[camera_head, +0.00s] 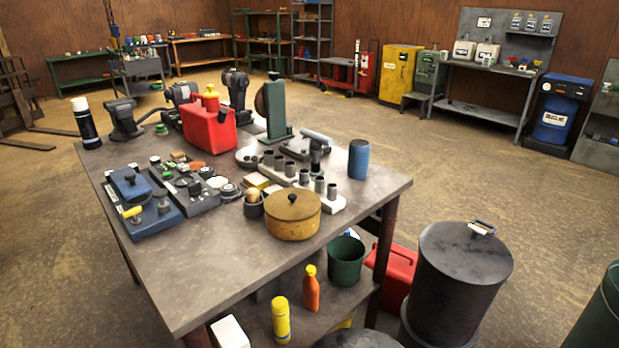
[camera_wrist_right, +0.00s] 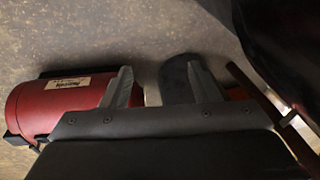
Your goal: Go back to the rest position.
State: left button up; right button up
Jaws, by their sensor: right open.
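My right gripper (camera_wrist_right: 160,72) shows in the right wrist view with its two grey fingers apart. It is open, and I see nothing clamped between the fingers. Behind its left finger lies a red cylinder with a pale label (camera_wrist_right: 70,105). A dark rounded object (camera_wrist_right: 180,75) shows behind the right finger; I cannot tell what it is. Neither gripper shows in the head view, and my left gripper is in no view.
The workbench (camera_head: 190,290) carries a red can (camera_head: 208,125), a round wooden-looking pot (camera_head: 293,215) and a blue cup (camera_head: 358,160). A dark lidded drum (camera_head: 455,275) stands close to its right. Open floor (camera_head: 490,200) lies beyond. A dark mass (camera_wrist_right: 275,35) fills the wrist view's upper right.

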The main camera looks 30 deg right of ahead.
jog(key=s+a+f+n, duration=0.3)
jog(key=s+a+n, duration=0.1)
jog(key=a, duration=0.3)
jog(key=s+a+f+n, duration=0.3)
jog(key=s+a+n, duration=0.1)
jog(key=s+a, duration=0.2)
jog(key=s+a+f+n+g, duration=0.1)
jog(key=s+a+f+n, duration=0.2)
jog(key=a, duration=0.6)
jog(key=s+n, duration=0.2)
jog(key=shift+s+f, duration=0.3)
jog(key=shift+f, duration=0.1)
